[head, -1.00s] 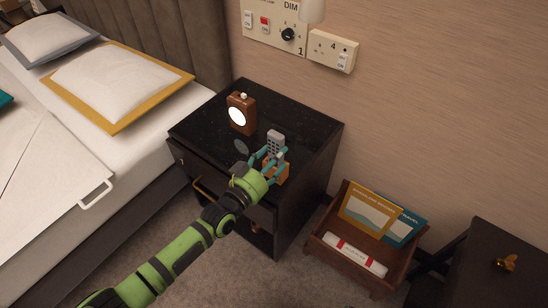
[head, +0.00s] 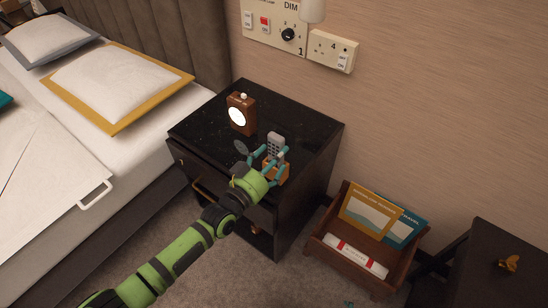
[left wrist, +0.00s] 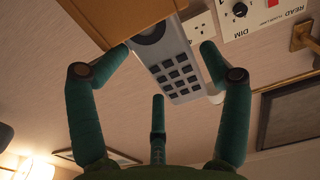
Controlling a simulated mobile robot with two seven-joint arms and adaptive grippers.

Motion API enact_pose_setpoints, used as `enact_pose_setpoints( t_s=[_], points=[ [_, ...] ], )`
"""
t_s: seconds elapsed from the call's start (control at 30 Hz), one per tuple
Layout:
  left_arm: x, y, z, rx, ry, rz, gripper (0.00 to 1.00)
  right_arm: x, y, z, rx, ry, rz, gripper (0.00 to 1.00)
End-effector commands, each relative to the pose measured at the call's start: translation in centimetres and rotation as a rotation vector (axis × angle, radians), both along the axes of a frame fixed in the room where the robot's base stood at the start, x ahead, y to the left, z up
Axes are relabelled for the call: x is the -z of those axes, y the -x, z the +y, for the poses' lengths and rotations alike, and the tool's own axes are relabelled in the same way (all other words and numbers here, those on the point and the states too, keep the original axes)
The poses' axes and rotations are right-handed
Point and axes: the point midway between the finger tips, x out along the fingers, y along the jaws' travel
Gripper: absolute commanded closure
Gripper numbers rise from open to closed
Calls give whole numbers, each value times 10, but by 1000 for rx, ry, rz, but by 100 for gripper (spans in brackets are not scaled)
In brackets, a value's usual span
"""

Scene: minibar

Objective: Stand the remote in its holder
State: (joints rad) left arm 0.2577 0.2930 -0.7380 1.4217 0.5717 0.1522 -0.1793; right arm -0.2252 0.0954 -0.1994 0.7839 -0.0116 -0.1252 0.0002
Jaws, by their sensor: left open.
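The grey remote (head: 275,145) stands upright in the orange-brown holder (head: 283,172) near the front right of the black nightstand. In the left wrist view, upside down, the remote (left wrist: 175,72) shows its dark buttons and one end is inside the holder (left wrist: 108,16). My left gripper (head: 267,157) is open, its teal fingers spread on either side of the remote. In the left wrist view gaps show between the fingers and the remote's lower part; contact near the holder cannot be told. A teal tip, seemingly my right gripper (head: 349,304), barely shows at the bottom edge.
A wooden clock (head: 241,112) stands behind on the nightstand (head: 300,120), with a dark round object (head: 241,147) left of my gripper. A wooden rack (head: 345,264) with brochures stands on the floor at right. The nightstand's back right is clear.

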Motion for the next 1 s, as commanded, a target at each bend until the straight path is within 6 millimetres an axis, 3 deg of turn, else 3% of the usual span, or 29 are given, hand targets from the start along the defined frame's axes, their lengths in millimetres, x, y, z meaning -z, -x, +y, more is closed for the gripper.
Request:
enact_pose_setpoints(
  t_s=[0.03,0.77,1.0],
  points=[
    [13,5,1,3,-17,25,9,1,0,0,0,0,0,7],
    [15,5,3,1,-21,26,9,1,2,-2,-1,3,4,7],
    [14,25,17,1,-19,25,9,1,2,-2,-1,3,5,7]
  ],
)
